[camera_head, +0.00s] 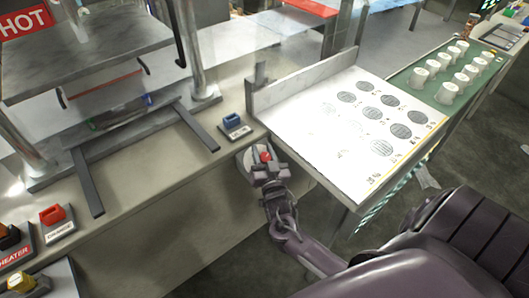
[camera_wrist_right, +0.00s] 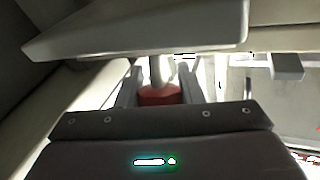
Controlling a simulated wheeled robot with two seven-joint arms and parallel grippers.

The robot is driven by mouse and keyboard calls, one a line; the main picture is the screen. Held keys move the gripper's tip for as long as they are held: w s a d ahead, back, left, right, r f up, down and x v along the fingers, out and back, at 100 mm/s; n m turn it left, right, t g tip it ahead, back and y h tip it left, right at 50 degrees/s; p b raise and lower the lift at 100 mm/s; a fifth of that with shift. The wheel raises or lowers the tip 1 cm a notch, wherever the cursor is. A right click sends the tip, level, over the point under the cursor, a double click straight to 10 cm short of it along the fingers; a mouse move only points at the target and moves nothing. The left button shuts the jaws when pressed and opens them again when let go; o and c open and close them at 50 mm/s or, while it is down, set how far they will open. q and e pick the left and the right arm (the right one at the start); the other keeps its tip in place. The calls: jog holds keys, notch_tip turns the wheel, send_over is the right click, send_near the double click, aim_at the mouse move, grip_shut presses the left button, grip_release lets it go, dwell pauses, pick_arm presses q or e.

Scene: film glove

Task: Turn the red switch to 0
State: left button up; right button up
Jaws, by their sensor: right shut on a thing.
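A small red switch (camera_head: 265,156) sits on a rounded grey mount at the counter's front edge, just left of the white sheet. My right gripper (camera_head: 266,165) is at this switch, with its fingers shut on it. In the right wrist view the red part (camera_wrist_right: 160,95) shows between the two fingers, below a pale shaft. The fingers hide part of the switch, and no 0 mark can be read. My left gripper is not in view.
A blue switch (camera_head: 233,122) stands close behind my right gripper. Another red switch (camera_head: 53,214) and a yellow one (camera_head: 20,283) are at the left. A white sheet with grey discs (camera_head: 345,130) and a green tray (camera_head: 420,87) of white cups lie right.

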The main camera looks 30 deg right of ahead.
jog(key=n+y, duration=0.2)
jog(key=n+t+y, duration=0.1)
jog(key=n+y, duration=0.4)
jog(key=y, duration=0.1)
jog(key=shift+a+t+b, duration=0.35)
jog(key=shift+t, duration=0.05)
jog(key=shift+a+n+y, duration=0.1)
jog(key=shift+n+y, duration=0.2)
jog(key=shift+n, duration=0.2)
jog(key=o, duration=1)
jog(key=shift+c, duration=0.2)
jog(key=shift+s+f, duration=0.15)
jog(key=shift+s, duration=0.2)
jog(key=b+v, duration=0.1)
jog(key=v, duration=0.6)
